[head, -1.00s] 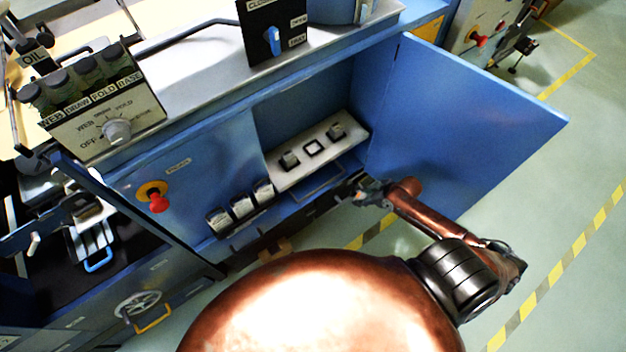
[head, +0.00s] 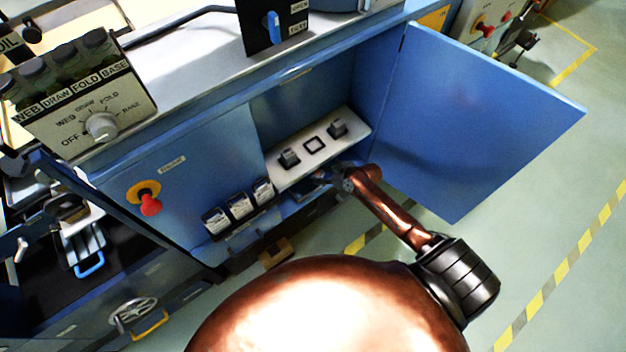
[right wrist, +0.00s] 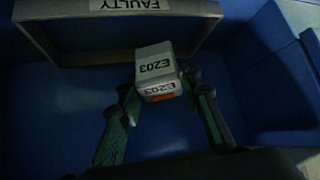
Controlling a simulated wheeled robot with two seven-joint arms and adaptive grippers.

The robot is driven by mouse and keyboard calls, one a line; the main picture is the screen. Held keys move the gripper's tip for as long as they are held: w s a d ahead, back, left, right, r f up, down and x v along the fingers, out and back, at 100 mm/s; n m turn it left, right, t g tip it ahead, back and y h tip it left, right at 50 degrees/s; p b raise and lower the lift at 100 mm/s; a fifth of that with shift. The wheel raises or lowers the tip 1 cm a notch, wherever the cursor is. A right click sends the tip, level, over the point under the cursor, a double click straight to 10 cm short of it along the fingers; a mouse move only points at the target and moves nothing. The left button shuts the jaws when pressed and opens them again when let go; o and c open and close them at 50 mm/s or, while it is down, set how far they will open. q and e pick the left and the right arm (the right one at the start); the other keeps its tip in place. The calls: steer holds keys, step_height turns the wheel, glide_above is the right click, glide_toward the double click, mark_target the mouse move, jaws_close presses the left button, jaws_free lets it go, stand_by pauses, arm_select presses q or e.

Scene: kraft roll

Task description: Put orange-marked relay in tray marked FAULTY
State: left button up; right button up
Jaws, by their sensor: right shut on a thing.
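The orange-marked relay (right wrist: 155,70) is a pale block labelled E203, with an orange patch low on its near face. In the right wrist view it sits between the two fingers of my right gripper (right wrist: 158,100), which is shut on it. The tray marked FAULTY (right wrist: 190,38) has a beige wall at the top of that view, just beyond the relay; whether the relay touches it I cannot tell. In the head view my right gripper (head: 335,180) is low at the open cabinet, just below the pale socket shelf; the relay is not distinct there. My left gripper is not in view.
Several white-topped blocks (head: 239,206) stand in a rack at left. The open blue door (head: 480,120) bounds the right side.

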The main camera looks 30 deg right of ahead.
mark_target(316, 177)
steer(key=f, duration=0.1)
steer(key=f+b, duration=0.1)
steer(key=w+f, duration=0.1)
steer(key=shift+w+a+f, duration=0.1)
steer(key=shift+a, duration=0.25)
steer(key=shift+w+a+f+b, duration=0.15)
steer(key=shift+f+b, duration=0.1)
steer(key=shift+f, duration=0.2)
steer(key=shift+w+f+b, duration=0.15)
steer(key=shift+f+b, duration=0.1)
steer(key=shift+f, duration=0.15)
steer(key=shift+w+a+f+b, duration=0.2)
steer(key=shift+f+b, duration=0.1)
steer(key=shift+f, duration=0.35)
steer(key=shift+w+r+g+p, duration=0.25)
steer(key=shift+r+g+p, duration=0.2)
steer(key=shift+g, duration=0.05)
steer(key=shift+w+g+h, duration=0.1)
steer(key=shift+g+h, duration=0.3)
steer(key=shift+a+g, duration=0.1)
steer(key=shift+g, duration=0.3)
steer(key=shift+s+f+g+h+b, duration=0.2)
steer(key=shift+f+g+h+b, duration=0.15)
steer(key=shift+f, duration=0.55)
steer(key=shift+w+f, duration=0.1)
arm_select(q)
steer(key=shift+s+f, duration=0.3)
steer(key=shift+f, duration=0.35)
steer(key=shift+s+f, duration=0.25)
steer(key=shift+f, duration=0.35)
